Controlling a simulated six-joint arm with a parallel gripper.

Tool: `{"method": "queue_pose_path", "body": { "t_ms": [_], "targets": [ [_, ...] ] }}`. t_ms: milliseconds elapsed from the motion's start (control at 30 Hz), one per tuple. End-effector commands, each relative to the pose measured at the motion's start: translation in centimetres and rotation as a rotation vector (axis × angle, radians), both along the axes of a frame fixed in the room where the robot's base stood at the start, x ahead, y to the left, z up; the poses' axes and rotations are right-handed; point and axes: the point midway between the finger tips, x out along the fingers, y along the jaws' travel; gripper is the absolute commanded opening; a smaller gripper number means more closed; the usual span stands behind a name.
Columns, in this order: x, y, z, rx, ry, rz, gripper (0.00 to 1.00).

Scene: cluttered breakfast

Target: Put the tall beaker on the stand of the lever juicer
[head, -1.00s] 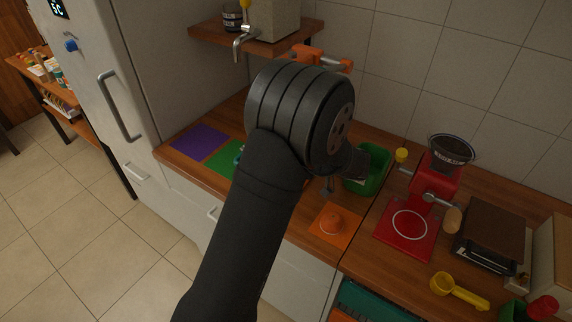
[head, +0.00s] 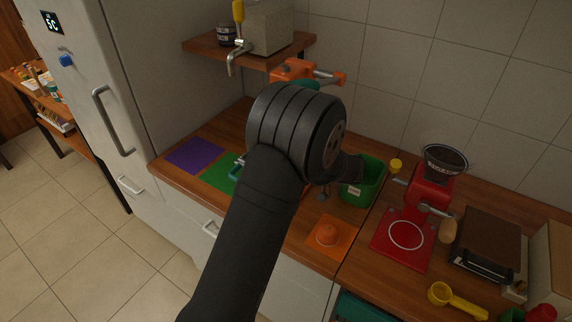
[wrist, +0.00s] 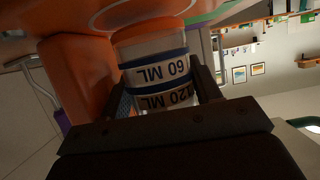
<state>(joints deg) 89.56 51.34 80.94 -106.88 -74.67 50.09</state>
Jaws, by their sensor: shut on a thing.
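The tall beaker (wrist: 160,82) is clear, with blue bands and upside-down "60 ML" and "120 ML" marks in the wrist view. My gripper (wrist: 165,95) is shut on it, a finger on each side. The orange lever juicer (head: 297,70) stands behind my arm in the head view, mostly hidden. In the wrist view, its orange body (wrist: 80,80) is close beside the beaker, and a broad orange part spans the top. I cannot tell whether the beaker touches the juicer. My arm hides the gripper and beaker in the head view.
A wooden shelf (head: 215,50) with a tap is at the upper left. A green bin (head: 365,185) stands right of my arm, and a red machine (head: 430,190) farther right. Purple (head: 195,154) and orange (head: 345,228) mats lie on the counter.

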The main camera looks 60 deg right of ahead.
Motion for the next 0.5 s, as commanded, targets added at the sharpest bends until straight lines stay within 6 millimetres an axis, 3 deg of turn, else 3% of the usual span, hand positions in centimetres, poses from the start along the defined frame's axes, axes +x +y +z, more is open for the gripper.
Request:
{"method": "queue_pose_path", "body": {
  "t_ms": [467,500],
  "targets": [
    [-0.01,0.00,-0.98,0.001,0.000,0.000,0.34],
    [-0.01,0.00,-1.03,0.001,0.000,0.000,0.60]
  ]
}}
